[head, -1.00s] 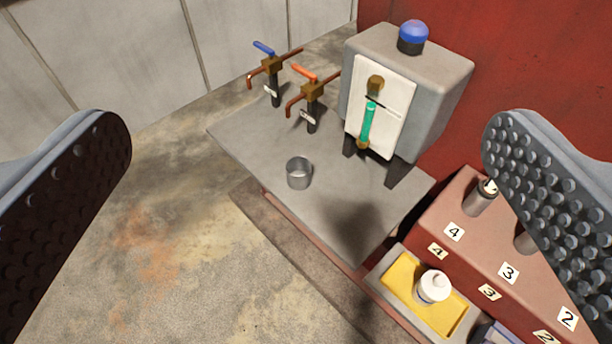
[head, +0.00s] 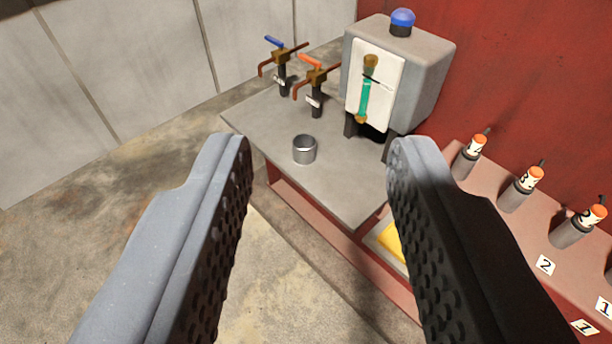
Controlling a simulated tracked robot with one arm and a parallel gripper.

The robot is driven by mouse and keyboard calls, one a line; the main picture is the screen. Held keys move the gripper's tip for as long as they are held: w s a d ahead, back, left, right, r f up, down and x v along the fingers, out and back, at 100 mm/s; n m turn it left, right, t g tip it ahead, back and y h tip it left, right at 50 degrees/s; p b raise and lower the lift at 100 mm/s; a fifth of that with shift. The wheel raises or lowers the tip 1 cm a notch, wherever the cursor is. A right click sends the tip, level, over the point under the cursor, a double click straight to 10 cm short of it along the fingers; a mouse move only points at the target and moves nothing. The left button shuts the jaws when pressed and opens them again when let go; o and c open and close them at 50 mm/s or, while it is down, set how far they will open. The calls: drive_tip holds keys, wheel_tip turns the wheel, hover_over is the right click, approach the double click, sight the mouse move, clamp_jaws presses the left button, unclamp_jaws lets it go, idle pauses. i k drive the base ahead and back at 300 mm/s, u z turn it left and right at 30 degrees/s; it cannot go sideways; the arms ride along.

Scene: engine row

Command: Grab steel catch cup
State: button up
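The steel catch cup (head: 304,150) is a small, open-topped metal cylinder. It stands upright on the grey bench top (head: 345,190), near its front edge. My gripper (head: 318,150) is open, with one studded finger at the left and one at the right of the picture. The cup shows in the gap between the fingers, farther away than they are. Nothing is held between the fingers.
Two taps, one blue-handled (head: 281,65) and one orange-handled (head: 317,85), stand behind the cup. A grey tank (head: 425,75) with a green gauge and blue cap stands right of them. Numbered orange-topped cylinders (head: 521,190) line the red block at right. A yellow-lined tray (head: 390,240) is partly hidden.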

sight(303, 144)
drive_tip(key=k, duration=0.7)
drive_tip(key=u, duration=0.85)
drive_tip(key=i, duration=1.05)
drive_tip(key=u, duration=0.4)
drive_tip(key=i, duration=1.2)
drive_tip(key=z, duration=0.85)
drive_tip(key=i, duration=0.35)
drive_tip(key=z, duration=0.25)
